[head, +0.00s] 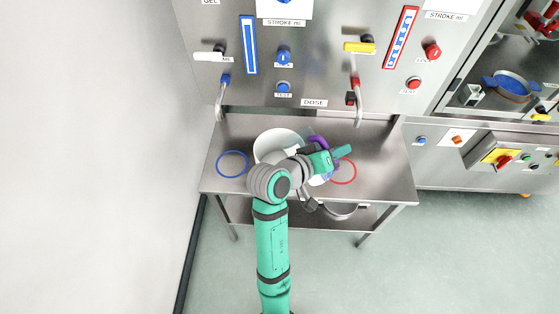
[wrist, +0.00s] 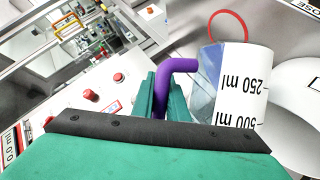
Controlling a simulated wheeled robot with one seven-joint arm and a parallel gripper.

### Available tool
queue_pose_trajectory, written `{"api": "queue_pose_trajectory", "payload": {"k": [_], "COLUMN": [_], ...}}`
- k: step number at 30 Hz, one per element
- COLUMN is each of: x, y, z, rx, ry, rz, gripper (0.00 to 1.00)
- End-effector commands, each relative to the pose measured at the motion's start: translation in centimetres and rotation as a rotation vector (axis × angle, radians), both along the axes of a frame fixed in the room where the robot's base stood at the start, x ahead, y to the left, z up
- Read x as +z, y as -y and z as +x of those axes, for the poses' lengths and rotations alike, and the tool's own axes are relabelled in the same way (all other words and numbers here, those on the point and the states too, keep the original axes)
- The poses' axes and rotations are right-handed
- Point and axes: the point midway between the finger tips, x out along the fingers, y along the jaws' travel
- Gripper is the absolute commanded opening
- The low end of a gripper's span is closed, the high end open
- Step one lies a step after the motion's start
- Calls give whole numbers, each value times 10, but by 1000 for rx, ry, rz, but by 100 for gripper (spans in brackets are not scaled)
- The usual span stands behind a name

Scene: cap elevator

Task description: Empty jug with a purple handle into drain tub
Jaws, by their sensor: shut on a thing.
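The jug shows in the wrist view as a clear, bluish body with a white scale label (wrist: 242,85) reading 250 ml and 500 ml. Its purple handle (wrist: 178,68) is between the two green fingers of my gripper (wrist: 160,100), which is shut on it. In the head view my gripper (head: 332,158) is over the right part of the steel table, with the purple handle (head: 318,142) beside it; my arm hides much of the jug. The white round drain tub (head: 272,138) is just left of the jug, partly behind my wrist. The jug's contents and exact tilt cannot be told.
A blue ring (head: 232,164) lies left of the tub and a red ring (head: 345,172) right of it on the steel table (head: 385,180). Two spouts (head: 222,98) (head: 358,105) hang from the dispenser panel behind. A lower shelf holds a pan-like thing (head: 342,211).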

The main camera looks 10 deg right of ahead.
Motion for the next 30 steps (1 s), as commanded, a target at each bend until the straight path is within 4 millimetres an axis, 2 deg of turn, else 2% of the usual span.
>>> {"api": "queue_pose_trajectory", "payload": {"k": [30], "x": [4], "y": [-5], "z": [6], "rx": [1], "ry": [-110], "rz": [-84], "gripper": [0]}}
